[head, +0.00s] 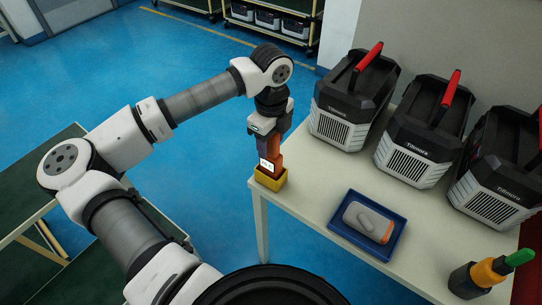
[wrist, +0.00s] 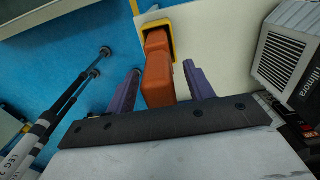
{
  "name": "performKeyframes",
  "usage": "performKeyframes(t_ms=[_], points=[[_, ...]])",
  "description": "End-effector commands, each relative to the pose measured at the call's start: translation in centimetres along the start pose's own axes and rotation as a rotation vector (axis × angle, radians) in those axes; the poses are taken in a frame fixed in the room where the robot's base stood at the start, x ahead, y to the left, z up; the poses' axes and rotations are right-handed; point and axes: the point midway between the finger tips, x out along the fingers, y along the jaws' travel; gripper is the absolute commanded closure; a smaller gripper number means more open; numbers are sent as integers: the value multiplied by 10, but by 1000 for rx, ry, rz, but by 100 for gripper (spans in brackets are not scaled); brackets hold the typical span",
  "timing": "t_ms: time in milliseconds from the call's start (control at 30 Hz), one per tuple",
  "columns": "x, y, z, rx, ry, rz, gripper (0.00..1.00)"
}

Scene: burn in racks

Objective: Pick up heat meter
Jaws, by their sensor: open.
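The heat meter (head: 274,161), an orange handheld device with a small white display, stands upright in a yellow holder (head: 269,181) at the table's near-left corner. My gripper (head: 267,147) is directly above the holder, pointing down, around the upper part of the meter. In the wrist view, the orange meter (wrist: 159,80) lies between the two purple fingers of my open gripper (wrist: 162,69), with a visible gap on each side. The yellow holder (wrist: 171,25) shows beyond the fingertips. The fingers partly hide the meter in the head view.
On the white table (head: 316,187), a blue tray (head: 345,233) holds a grey-and-orange device (head: 368,222). Several black cases (head: 355,95) with red handles line the back. A green-tipped yellow-and-black tool (head: 486,272) stands at the front right. Blue floor lies left of the table.

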Motion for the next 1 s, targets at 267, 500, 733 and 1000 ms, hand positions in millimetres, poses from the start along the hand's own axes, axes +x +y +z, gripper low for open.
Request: performKeyframes(t_ms=[267, 500, 733, 1000], points=[[1, 0, 0, 0, -1, 0, 54], [1, 0, 0, 0, 0, 0, 85], [1, 0, 0, 0, 0, 0, 100], [0, 0, 0, 0, -1, -1, 100]])
